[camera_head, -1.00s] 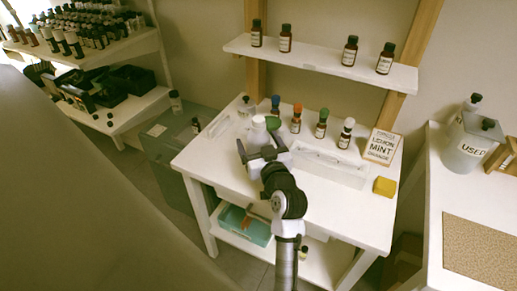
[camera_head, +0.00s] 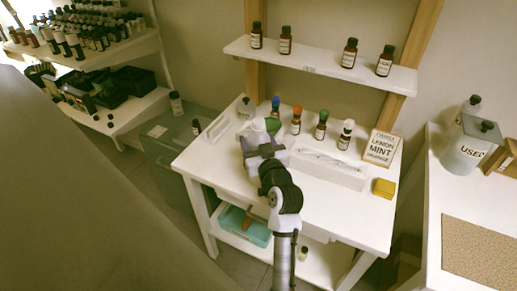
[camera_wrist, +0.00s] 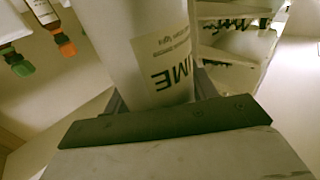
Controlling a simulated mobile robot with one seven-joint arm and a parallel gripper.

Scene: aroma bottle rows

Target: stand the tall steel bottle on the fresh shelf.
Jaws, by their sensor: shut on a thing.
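My gripper (camera_head: 262,142) is shut on a pale, smooth bottle (camera_wrist: 145,35), which fills the upper middle of the wrist view. Its label shows letters like "IME", upside down. In the head view only its whitish top (camera_head: 258,125) shows above the gripper, over the left part of the white table; its lower part is hidden. I cannot tell if it touches the table. A white wall shelf (camera_head: 325,68) above the table bears several brown bottles, with a gap between the left pair and the right pair. Its small front label is unreadable.
Small bottles with blue (camera_head: 275,101), orange (camera_head: 297,108) and other caps stand on the table (camera_head: 325,205) near my gripper. A white tray (camera_head: 330,172), a "LEMON MINT ORANGE" card (camera_head: 381,148) and a yellow block (camera_head: 384,188) lie to the right. A "USED" container (camera_head: 465,152) stands far right.

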